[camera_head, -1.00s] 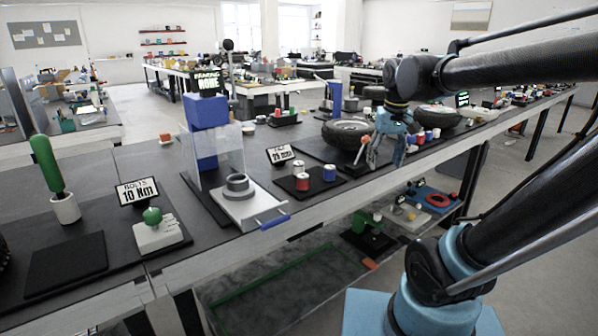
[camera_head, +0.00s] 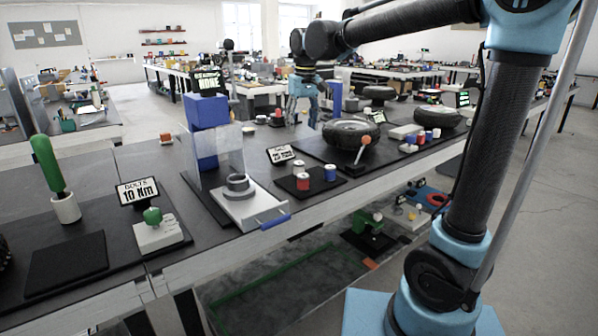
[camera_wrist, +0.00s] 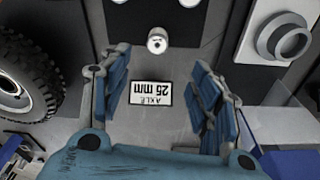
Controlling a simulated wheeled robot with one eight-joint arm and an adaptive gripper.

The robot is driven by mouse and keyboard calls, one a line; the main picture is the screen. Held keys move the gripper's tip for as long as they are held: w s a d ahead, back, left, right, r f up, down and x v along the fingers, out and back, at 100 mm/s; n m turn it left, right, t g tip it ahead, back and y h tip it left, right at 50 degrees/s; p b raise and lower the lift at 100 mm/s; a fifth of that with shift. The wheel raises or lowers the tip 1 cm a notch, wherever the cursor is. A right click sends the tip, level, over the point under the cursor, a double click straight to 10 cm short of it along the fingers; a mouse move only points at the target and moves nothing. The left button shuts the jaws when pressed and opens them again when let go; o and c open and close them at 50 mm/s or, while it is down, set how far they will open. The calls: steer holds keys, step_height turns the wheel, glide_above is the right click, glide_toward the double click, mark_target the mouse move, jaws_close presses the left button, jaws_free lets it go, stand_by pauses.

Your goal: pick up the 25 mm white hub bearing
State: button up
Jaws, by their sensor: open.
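The white hub bearing (camera_wrist: 157,42) is a small upright white cylinder near the edge of a black pad in the wrist view. It also shows in the head view (camera_head: 298,166), behind a red-and-white cylinder (camera_head: 303,182) and a blue-and-white cylinder (camera_head: 329,173). In the head view my gripper (camera_head: 304,118) is raised at the far side of the bench.
The AXLE sign (camera_head: 281,154) stands beside the pad. A grey ring fixture on a white tray (camera_head: 268,208) with a clear panel is to the left. A blue block (camera_wrist: 250,135) is near my gripper.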

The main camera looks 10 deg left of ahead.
glide_above(299, 163)
steer(key=s, duration=0.1)
steer(key=f, duration=1)
steer(key=shift+d+f, duration=0.15)
steer(key=shift+d, duration=0.25)
steer(key=f, duration=0.1)
steer(key=w+f, duration=0.1)
steer(key=f, duration=0.2)
steer(key=shift+w+a+f, duration=0.1)
steer(key=shift+w+a, duration=0.05)
steer(key=shift+a, duration=0.15)
steer(key=shift+f, duration=0.45)
steer(key=c, duration=1.2)
